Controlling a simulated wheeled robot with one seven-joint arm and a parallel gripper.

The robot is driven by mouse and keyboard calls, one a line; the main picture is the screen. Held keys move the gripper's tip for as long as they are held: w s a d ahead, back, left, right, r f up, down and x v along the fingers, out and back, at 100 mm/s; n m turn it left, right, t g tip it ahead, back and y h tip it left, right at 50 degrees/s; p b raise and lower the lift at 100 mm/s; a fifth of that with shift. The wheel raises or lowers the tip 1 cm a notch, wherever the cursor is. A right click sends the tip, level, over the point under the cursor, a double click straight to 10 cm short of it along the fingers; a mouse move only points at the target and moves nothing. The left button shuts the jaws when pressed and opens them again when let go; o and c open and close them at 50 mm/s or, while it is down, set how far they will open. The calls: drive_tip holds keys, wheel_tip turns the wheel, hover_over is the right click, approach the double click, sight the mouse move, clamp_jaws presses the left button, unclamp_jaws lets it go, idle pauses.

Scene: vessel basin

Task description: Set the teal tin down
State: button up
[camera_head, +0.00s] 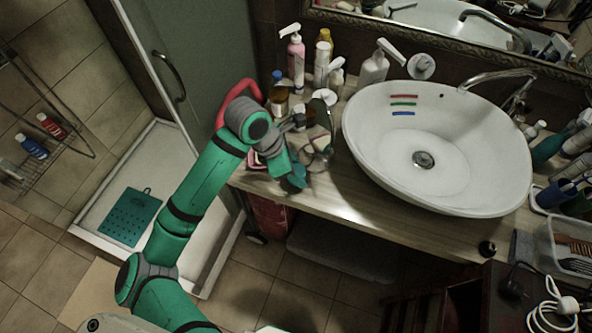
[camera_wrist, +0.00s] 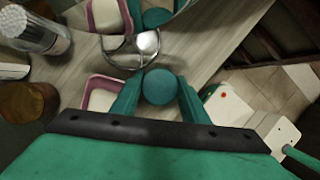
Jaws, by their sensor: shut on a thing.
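The teal tin (camera_wrist: 160,87) is round and sits between the two teal fingers of my gripper (camera_wrist: 159,92) in the wrist view. My gripper is shut on it. In the head view my gripper (camera_head: 291,172) is at the front left part of the wooden counter (camera_head: 335,191), and the tin is hard to tell from the teal fingers. The wrist view shows the counter (camera_wrist: 225,22) behind the tin. I cannot tell whether the tin touches the counter or is held above it.
A pink-rimmed white dish (camera_wrist: 100,95) lies close left of the tin, partly behind a finger. A chrome stand (camera_wrist: 130,47) is just beyond. Bottles (camera_head: 297,55) crowd the back; the white basin (camera_head: 440,190) stands to the right. The counter's front edge is near.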

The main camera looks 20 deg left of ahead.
drive_tip(key=shift+f, duration=0.25)
drive_tip(key=shift+f, duration=0.15)
drive_tip(key=o, duration=0.8)
drive_tip(key=shift+o, duration=0.2)
